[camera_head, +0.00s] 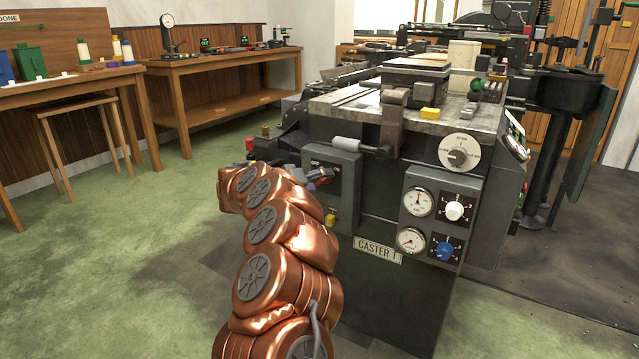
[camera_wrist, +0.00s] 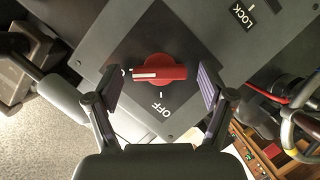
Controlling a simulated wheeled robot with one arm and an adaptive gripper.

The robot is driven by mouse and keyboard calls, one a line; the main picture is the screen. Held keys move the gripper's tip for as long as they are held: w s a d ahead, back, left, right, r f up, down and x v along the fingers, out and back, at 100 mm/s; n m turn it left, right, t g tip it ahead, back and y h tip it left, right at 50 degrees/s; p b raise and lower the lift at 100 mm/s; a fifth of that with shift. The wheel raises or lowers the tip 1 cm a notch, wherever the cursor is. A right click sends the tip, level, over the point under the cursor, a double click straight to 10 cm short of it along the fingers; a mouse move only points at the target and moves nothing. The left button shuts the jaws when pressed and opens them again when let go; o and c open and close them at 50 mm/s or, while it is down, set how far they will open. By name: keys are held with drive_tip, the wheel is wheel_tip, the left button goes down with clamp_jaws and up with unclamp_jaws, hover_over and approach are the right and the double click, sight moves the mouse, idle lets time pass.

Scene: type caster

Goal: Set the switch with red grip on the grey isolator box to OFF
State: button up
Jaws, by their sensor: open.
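The red grip switch (camera_wrist: 165,70) sits on a dark plate on the grey isolator box (camera_wrist: 100,40) in the wrist view. The white line on its grip lies at the left end, pointing left to a label mostly hidden by my left finger. The OFF label (camera_wrist: 157,108) with its tick is below the grip in the picture. My gripper (camera_wrist: 162,88) is open, one finger on each side of the grip, with visible gaps.
A LOCK label (camera_wrist: 243,15) shows at the upper right in the wrist view. A grey-handled lever (camera_head: 346,143) lies just above the box. Gauges and knobs (camera_head: 453,211) are to the right on the CASTER 1 machine. Green floor (camera_head: 120,270) is open to the left.

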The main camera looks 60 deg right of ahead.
drive_tip(key=shift+d, duration=0.2)
drive_tip(key=c, duration=1.2)
